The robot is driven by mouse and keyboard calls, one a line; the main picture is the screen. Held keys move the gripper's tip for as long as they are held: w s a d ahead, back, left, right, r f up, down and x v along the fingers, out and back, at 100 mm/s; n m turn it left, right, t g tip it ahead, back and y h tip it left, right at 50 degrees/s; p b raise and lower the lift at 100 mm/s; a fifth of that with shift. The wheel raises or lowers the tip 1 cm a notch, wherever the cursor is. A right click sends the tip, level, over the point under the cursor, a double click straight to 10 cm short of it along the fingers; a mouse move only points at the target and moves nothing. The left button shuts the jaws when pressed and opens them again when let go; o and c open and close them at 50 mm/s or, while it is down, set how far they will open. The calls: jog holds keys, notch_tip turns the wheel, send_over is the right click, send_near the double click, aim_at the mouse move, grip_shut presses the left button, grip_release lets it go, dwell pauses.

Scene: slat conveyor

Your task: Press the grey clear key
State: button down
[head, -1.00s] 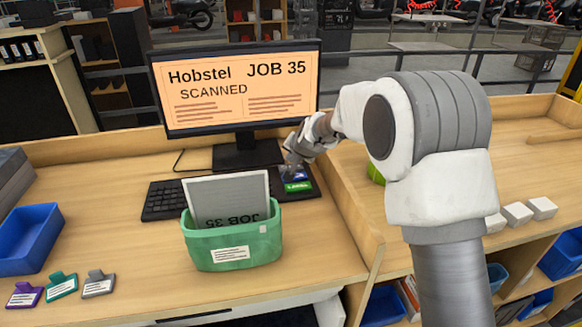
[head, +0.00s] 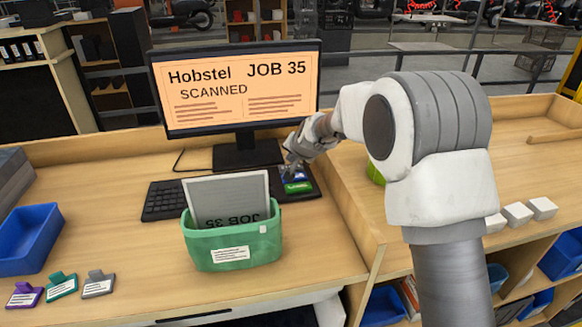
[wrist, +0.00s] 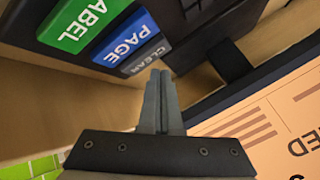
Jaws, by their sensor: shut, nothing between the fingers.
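The grey clear key (wrist: 145,56) shows in the wrist view, at the end of a row with the blue PAGE key (wrist: 124,38) and the green LABEL key (wrist: 82,22). My gripper (wrist: 159,76) is shut and empty, with its fingertips right by the clear key and covering part of it. I cannot tell whether they touch it. In the head view my gripper (head: 290,162) is over the far end of the key pad, beyond the blue key (head: 293,175) and green key (head: 298,187); the clear key is hidden there.
The monitor (head: 238,88) reads "Hobstel JOB 35 SCANNED" and stands close behind the keys. A green bin (head: 235,250) holding a grey JOB 35 sheet (head: 228,199) is in front. A keyboard (head: 163,201) lies left, and a wooden ledge (head: 352,215) runs along the right.

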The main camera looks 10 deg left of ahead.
dwell(0.3)
jog(key=shift+f+b, duration=0.45)
jog(key=shift+f+b, duration=0.35)
jog(key=shift+f, duration=0.1)
dwell(0.5)
jog(key=shift+r, duration=0.1)
jog(key=shift+r+p, duration=0.65)
jog(key=shift+r, duration=0.15)
jog(key=shift+r+p, duration=1.85)
jog(key=shift+r, duration=0.65)
jog(key=shift+d+r, duration=0.1)
